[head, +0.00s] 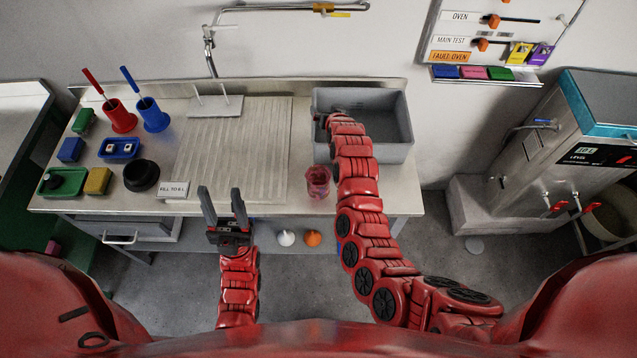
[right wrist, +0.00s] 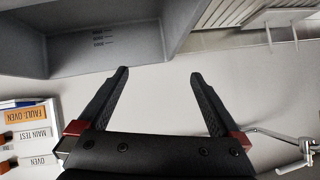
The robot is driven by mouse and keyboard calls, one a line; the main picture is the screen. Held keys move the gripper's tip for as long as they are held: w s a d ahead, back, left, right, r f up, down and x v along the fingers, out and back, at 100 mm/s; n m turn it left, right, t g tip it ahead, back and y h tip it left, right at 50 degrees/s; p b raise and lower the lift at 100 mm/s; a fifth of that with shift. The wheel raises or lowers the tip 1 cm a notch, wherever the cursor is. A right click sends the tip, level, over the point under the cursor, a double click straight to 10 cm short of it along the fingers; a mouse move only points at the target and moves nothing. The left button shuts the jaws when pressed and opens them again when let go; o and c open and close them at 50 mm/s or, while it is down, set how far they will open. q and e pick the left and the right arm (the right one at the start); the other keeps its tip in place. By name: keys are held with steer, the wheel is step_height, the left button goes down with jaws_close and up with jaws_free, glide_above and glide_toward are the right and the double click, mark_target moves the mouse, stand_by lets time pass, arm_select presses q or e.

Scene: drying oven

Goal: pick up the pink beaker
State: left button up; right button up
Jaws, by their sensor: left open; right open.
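The pink beaker (head: 318,181) stands upright on the steel counter, in front of the grey sink and just left of my right arm in the head view. My left gripper (head: 222,205) is open and empty near the counter's front edge, left of the beaker and apart from it. My right gripper (head: 322,117) is at the left side of the sink, behind the beaker; the arm partly hides it. In the right wrist view my right gripper (right wrist: 158,90) is open with nothing between its fingers. The beaker is not in the right wrist view.
The grey sink (head: 393,151) sits behind the beaker and also shows in the wrist view (right wrist: 95,45). The ribbed drainboard (head: 230,150) is clear. A label block (head: 173,190) and black bowl (head: 140,175) stand further left. A faucet (head: 209,50) rises behind.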

steer(key=s+a+n+g, duration=0.1)
steer(key=s+a+g, duration=0.2)
steer(key=s+g, duration=0.15)
step_height(320, 180, up, 3)
steer(key=n+g+h, duration=0.1)
steer(key=g+h, duration=0.1)
steer(key=g, duration=0.5)
glide_above(320, 174)
steer(key=s, duration=0.3)
steer(key=f+b, duration=0.1)
steer(key=f, duration=0.2)
steer(key=f+b, duration=0.2)
steer(key=f, duration=0.2)
steer(key=f+b, duration=0.2)
steer(key=f, duration=0.2)
steer(key=shift+w+f, duration=0.15)
steer(key=shift+w, duration=0.15)
steer(key=shift+f, duration=0.25)
steer(key=f+p, duration=0.1)
steer(key=f, duration=0.1)
steer(key=f+p, duration=0.1)
steer(key=f, duration=0.1)
steer(key=shift+s+a+p, duration=0.2)
steer(key=shift+s+p, duration=0.2)
steer(key=shift+f, duration=0.7)
steer(key=c, duration=1.1)
